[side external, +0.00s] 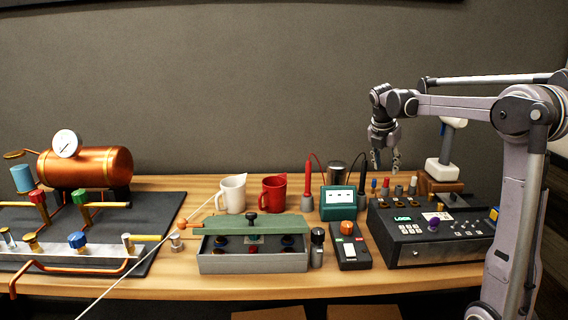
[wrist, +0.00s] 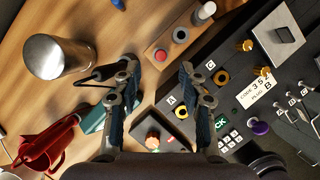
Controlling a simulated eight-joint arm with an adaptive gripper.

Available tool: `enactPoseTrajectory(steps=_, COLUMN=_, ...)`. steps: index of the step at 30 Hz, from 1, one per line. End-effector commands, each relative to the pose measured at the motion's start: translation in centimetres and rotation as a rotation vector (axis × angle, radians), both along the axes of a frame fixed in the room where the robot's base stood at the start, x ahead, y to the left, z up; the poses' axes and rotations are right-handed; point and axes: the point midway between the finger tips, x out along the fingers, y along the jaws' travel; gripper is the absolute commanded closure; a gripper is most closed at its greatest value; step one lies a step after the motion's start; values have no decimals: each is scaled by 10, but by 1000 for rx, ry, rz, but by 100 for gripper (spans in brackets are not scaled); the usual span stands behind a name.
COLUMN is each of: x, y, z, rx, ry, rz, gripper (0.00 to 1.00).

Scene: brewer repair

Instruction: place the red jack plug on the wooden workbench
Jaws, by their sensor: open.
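The red jack plug (side external: 386,183) stands upright in a short row of plugs behind the black console. In the wrist view a round red top (wrist: 161,55), apparently the same plug, sits at the near end of a narrow wooden strip. My gripper (side external: 384,161) is open and empty in the air above the row. In the wrist view its fingers (wrist: 157,78) stand apart, with the red top just beyond and between their tips. The wooden workbench (side external: 200,188) also shows bare in the wrist view (wrist: 110,35).
The black console (side external: 430,250) borders the strip. A metal cylinder (wrist: 57,56), a black probe with a cable (side external: 361,182), a teal box (side external: 338,203) and a red mug (side external: 273,194) stand to the left. Bare bench lies between the cylinder and the strip.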

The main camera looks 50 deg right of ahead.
Motion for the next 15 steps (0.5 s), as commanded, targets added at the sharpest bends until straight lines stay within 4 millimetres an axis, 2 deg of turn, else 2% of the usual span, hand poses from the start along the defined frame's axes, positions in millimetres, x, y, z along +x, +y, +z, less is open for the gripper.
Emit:
enactPoseTrajectory(steps=9, x=-1, y=-16, z=-36, rx=0, ry=-1, rz=-1, gripper=58)
enactPoseTrajectory(steps=15, x=-1, y=-20, z=-46, rx=0, ry=-3, rz=1, gripper=58)
